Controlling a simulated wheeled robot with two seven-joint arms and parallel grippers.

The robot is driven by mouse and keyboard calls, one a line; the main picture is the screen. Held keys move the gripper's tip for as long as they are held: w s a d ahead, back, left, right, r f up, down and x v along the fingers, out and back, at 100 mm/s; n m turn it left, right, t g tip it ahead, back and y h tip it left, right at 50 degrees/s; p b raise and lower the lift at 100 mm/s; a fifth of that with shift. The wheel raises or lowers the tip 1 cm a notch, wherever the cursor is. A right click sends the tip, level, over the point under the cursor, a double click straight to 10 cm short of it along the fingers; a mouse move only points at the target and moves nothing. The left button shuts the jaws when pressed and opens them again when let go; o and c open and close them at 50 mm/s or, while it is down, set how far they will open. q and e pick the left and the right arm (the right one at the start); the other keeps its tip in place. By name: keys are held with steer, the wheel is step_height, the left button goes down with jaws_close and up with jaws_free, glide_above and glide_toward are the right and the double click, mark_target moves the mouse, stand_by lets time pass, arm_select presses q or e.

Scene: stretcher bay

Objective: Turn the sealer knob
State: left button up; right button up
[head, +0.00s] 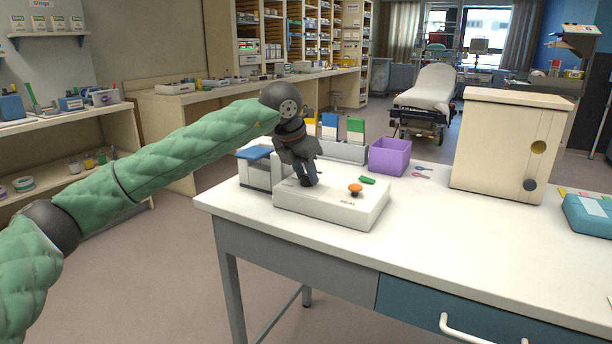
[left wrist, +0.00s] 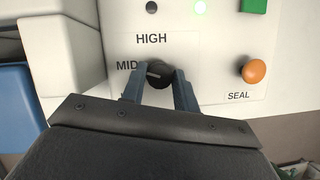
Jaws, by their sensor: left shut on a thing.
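The sealer (head: 340,208) is a white box near the left end of the white table. Its round black knob (left wrist: 158,74) shows in the left wrist view, between the two fingers of my left gripper (left wrist: 158,82). The knob's pale mark points left, toward the label MID; the label HIGH is above it. My left gripper also shows in the head view (head: 308,183), reaching down onto the sealer's top, shut on the knob. There the knob is hidden by the gripper. My right gripper is not in view.
An orange button (left wrist: 253,71) marked SEAL sits right of the knob, with a green light (left wrist: 200,7) above. A blue-lidded box (head: 256,170) stands close on the left. A purple bin (head: 390,157) and a cream cabinet (head: 505,150) stand behind and to the right.

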arm_select(q)
steer(key=shift+a+m+h, duration=0.1)
steer(key=shift+m+h, duration=0.2)
steer(key=shift+m, duration=0.6)
steer(key=shift+w+m+g, duration=0.1)
steer(key=shift+m+g, duration=0.3)
steer(key=shift+m, duration=0.1)
steer(key=shift+m+g, duration=0.4)
steer(key=shift+m, duration=0.5)
steer(key=m+g, duration=0.1)
steer(key=m, duration=0.2)
steer(key=m+g+p, duration=0.1)
steer(key=m, duration=0.2)
steer(key=shift+w+m+h, duration=0.2)
steer(key=shift+m+h, duration=0.1)
steer(key=shift+m+g, duration=0.4)
steer(key=shift+m, duration=0.1)
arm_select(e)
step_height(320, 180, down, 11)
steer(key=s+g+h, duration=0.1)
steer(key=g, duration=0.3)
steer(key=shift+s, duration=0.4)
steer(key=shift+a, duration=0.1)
arm_select(q)
steer(key=o, duration=1)
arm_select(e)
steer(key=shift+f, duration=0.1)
